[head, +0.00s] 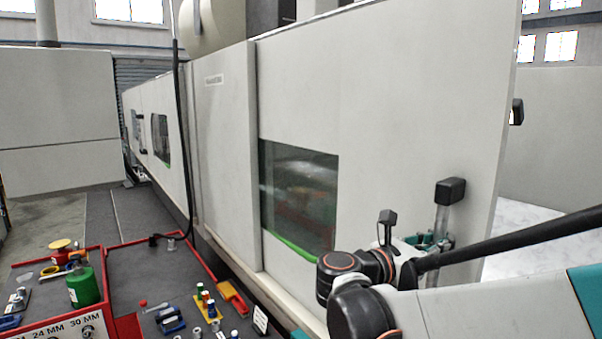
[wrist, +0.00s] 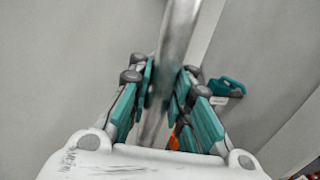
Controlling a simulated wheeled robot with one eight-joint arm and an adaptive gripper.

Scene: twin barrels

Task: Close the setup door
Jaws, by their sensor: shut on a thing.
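The setup door (head: 415,110) is a large pale panel with a dark window (head: 298,200), and it fills the middle and right of the head view. Its handle (head: 449,192), a vertical metal bar with a black end block, is near the door's right edge. My gripper (head: 436,243) is at the handle's lower part. In the wrist view the teal finger pads (wrist: 164,88) of my gripper are shut on the silver handle bar (wrist: 178,35), one on each side. The handle's lower end is hidden by my arm and gripper.
A red-edged tool cart (head: 120,265) with a green bottle (head: 83,287) and several small tools stands at the lower left. Past the door's right edge are a pale speckled surface (head: 535,235) and another pale panel (head: 555,150). Grey floor (head: 50,220) shows at the left.

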